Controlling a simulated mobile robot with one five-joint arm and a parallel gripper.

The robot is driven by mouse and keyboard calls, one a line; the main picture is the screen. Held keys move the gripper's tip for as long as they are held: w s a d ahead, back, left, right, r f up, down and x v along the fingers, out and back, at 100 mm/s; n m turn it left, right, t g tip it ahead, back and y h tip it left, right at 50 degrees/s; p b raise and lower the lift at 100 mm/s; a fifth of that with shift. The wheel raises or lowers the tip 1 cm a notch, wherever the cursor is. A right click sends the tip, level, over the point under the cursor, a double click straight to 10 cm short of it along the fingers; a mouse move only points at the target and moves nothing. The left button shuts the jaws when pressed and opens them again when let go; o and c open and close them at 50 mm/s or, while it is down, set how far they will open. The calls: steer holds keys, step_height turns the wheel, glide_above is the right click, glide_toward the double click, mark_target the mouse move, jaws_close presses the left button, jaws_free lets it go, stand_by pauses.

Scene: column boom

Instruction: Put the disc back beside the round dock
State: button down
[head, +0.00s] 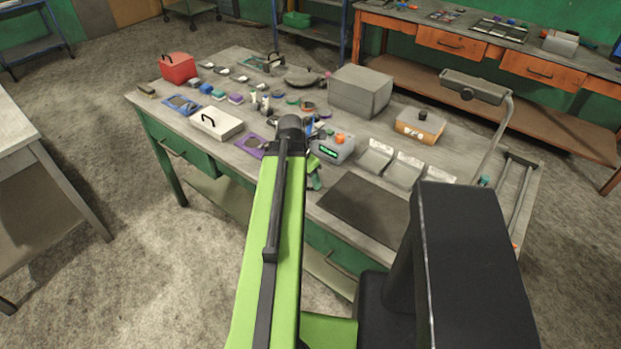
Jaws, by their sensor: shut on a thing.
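My green arm reaches over the workbench (235,65), and its dark end joint covers the middle of the bench. Only a green part of my gripper (315,178) shows, just right of the arm, low by the front edge of the bench. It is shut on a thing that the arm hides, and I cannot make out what. Several small round pieces lie on the far middle of the bench, among them a dark flat one (292,99) and a brownish ring-like one (307,106). I cannot tell which of them, if any, is the disc or the round dock.
A grey display box with an orange knob (333,149) stands right of my arm's end. Tilted grey bins (403,170), a large grey box (360,91) and a lamp (475,87) stand further right. A white case (216,123) stands left. A dark mat (362,212) lies bare.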

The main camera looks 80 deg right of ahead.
steer(key=shift+f, duration=0.25)
steer(key=c, duration=0.6)
jaws_free()
steer(key=shift+r, duration=0.1)
steer(key=shift+o, duration=0.2)
steer(key=p+v, duration=1.1)
steer(key=v, duration=0.1)
steer(key=shift+r+p, duration=0.2)
steer(key=shift+p, duration=0.2)
